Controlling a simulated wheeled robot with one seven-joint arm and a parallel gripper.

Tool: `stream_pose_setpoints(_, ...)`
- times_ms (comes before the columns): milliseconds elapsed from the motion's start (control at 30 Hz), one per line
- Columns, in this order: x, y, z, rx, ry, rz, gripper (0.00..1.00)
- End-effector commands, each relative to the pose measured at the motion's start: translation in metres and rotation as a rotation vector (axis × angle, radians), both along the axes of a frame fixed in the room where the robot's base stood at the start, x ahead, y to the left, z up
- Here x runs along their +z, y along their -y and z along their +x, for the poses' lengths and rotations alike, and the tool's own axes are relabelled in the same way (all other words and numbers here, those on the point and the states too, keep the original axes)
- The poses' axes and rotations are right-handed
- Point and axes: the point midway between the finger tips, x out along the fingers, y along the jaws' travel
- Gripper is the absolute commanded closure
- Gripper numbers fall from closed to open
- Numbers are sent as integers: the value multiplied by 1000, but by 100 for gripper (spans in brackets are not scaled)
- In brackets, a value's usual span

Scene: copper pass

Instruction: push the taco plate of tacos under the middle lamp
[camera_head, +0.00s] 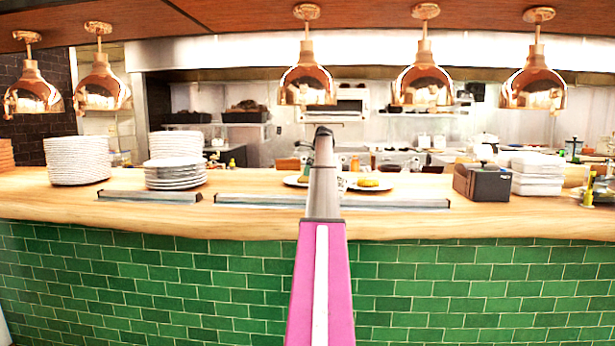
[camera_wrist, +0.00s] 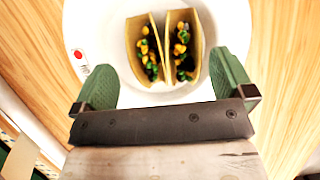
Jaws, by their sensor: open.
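In the wrist view, a white round plate (camera_wrist: 205,95) lies on the wooden counter with two tacos (camera_wrist: 163,50) standing side by side on it. The tacos have yellow and dark green filling. My gripper (camera_wrist: 164,82) is open, its two green fingers spread over the near part of the plate, one on each side of the tacos. I cannot tell whether they touch the plate. The middle lamp (camera_head: 307,82) is a copper dome hanging over the counter. My arm hides much of the counter below it and my gripper in the head view.
More copper lamps (camera_head: 424,82) hang in the row. Parts of white plates with food (camera_head: 368,184) show beside my arm. Plate stacks (camera_head: 176,172) stand left; a dark box (camera_head: 483,183) and white dishes (camera_head: 537,175) stand right. Metal strips (camera_head: 255,201) line the front edge.

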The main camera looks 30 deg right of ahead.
Motion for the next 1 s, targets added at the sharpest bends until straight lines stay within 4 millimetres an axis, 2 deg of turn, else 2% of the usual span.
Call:
stream_pose_setpoints(200,40,13,-10,-1,1,-1,0)
stream_pose_setpoints(400,66,22,-18,0,1,-1,0)
stream_pose_setpoints(833,71,22,-20,0,0,0,0)
stream_pose_setpoints(1000,71,16,-28,0,0,0,0)
